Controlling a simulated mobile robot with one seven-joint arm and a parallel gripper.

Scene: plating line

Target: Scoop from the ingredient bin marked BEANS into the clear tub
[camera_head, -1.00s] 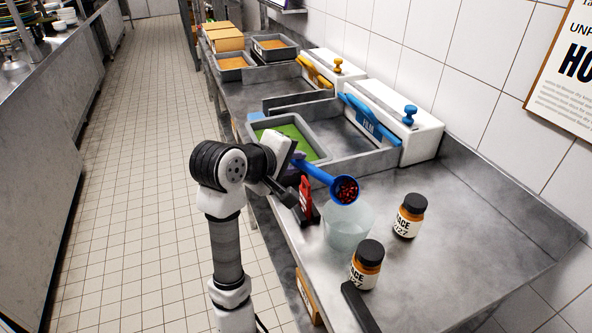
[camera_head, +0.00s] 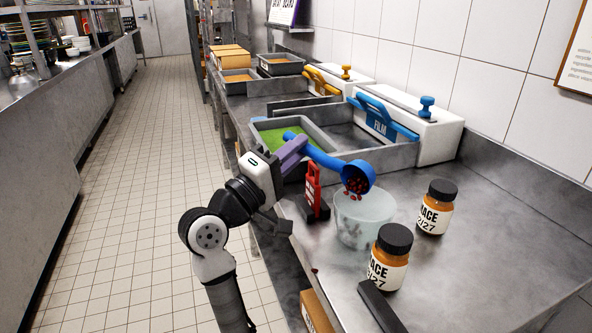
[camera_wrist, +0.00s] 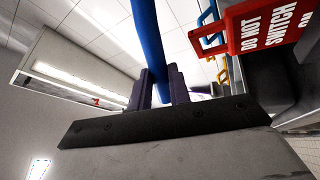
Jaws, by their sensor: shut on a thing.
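My gripper (camera_head: 293,153) is shut on the handle of a blue scoop (camera_head: 357,178). In the wrist view the purple fingers (camera_wrist: 160,88) clamp the blue handle (camera_wrist: 147,40). The scoop's bowl is tipped over the clear tub (camera_head: 364,222), and red beans (camera_head: 357,188) are spilling from its lip toward the tub. The tub stands on the steel counter; dark shapes show faintly through its wall. A bin with green contents (camera_head: 283,137) lies behind the gripper. I cannot read a BEANS mark on any bin.
Two dark-lidded jars (camera_head: 390,257) (camera_head: 436,207) stand close right of the tub. Film dispensers (camera_head: 425,135) line the wall. A dark bar lies in front.

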